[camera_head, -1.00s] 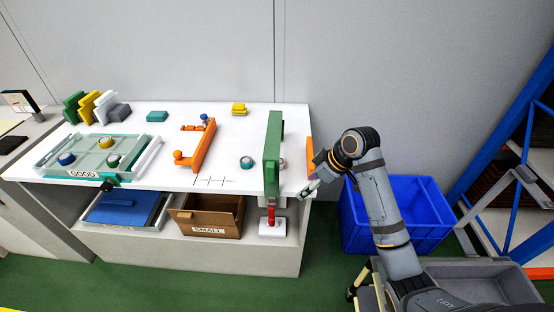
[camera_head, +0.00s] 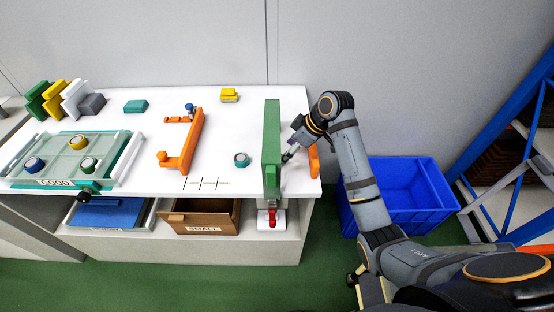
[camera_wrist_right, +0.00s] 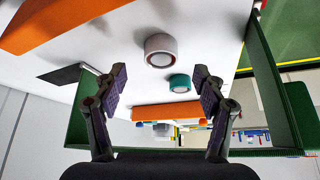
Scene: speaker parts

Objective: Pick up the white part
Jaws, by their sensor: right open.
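The white part (camera_wrist_right: 160,49) is a short round piece with a grey face, standing on the white table top in the right wrist view. In the head view I cannot make it out; the green panel or my gripper hides it. My right gripper (camera_head: 287,156) is above the table's right end, between the green panel and the orange piece. In the wrist view its fingers (camera_wrist_right: 159,86) are spread with nothing between them, and the white part appears beyond the tips, roughly centred. My left gripper does not show.
A tall green panel (camera_head: 271,145) stands close left of my right gripper; an orange piece (camera_head: 314,160) stands right. A teal ring (camera_head: 241,159) and an orange bracket (camera_head: 185,148) lie farther left. A blue bin (camera_head: 400,190) is beyond the table's right edge.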

